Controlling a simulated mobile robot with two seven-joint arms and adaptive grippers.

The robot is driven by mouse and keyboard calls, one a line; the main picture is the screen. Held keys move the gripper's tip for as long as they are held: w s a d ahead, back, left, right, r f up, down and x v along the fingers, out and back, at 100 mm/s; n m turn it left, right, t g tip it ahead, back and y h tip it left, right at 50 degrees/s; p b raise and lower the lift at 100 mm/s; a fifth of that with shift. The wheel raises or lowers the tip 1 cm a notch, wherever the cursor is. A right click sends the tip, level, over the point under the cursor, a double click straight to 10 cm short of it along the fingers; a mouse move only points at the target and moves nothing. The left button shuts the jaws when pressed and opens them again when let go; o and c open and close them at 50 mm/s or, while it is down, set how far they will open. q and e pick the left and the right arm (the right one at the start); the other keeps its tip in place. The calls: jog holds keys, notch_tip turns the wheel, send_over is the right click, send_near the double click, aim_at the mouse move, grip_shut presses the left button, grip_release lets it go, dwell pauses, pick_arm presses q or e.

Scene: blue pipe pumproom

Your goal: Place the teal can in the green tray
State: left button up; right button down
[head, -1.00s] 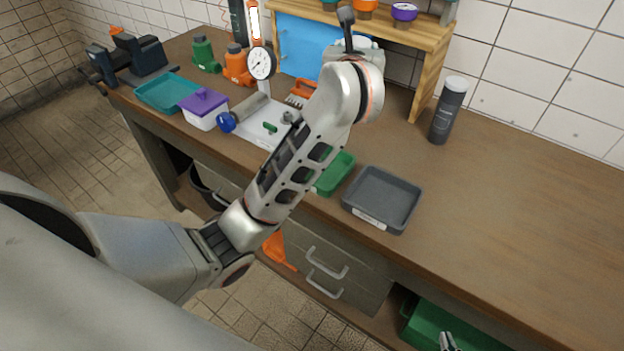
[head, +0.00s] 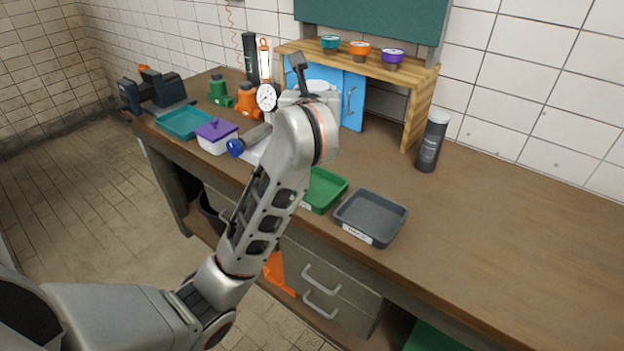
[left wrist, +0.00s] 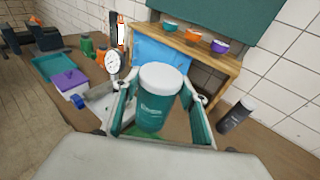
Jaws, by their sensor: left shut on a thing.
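The teal can (left wrist: 155,108) with a white lid stands nearly upright between the fingers of my left gripper (left wrist: 163,88), which is shut on it. In the head view, my left wrist hides most of this gripper (head: 308,92) and the can's teal body. The green tray (head: 325,188) lies on the workbench, left of a grey tray, and my forearm covers its left part. A strip of green shows below the can in the left wrist view. My right gripper is out of view.
The grey tray (head: 370,217) sits right of the green one. A teal tray (head: 184,122) and a purple-lidded box (head: 217,137) stand to the left. A wooden shelf (head: 418,105) and dark bottle (head: 432,142) are behind. The bench's right side is clear.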

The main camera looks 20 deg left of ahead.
pick_arm(q)
notch_tip(320, 180, down, 18)
jog(key=b, duration=0.1)
dwell(0.4)
jog(key=shift+f, duration=0.1)
jog(key=shift+f+b, duration=0.2)
jog(key=shift+b, duration=0.1)
jog(key=o, duration=1.3)
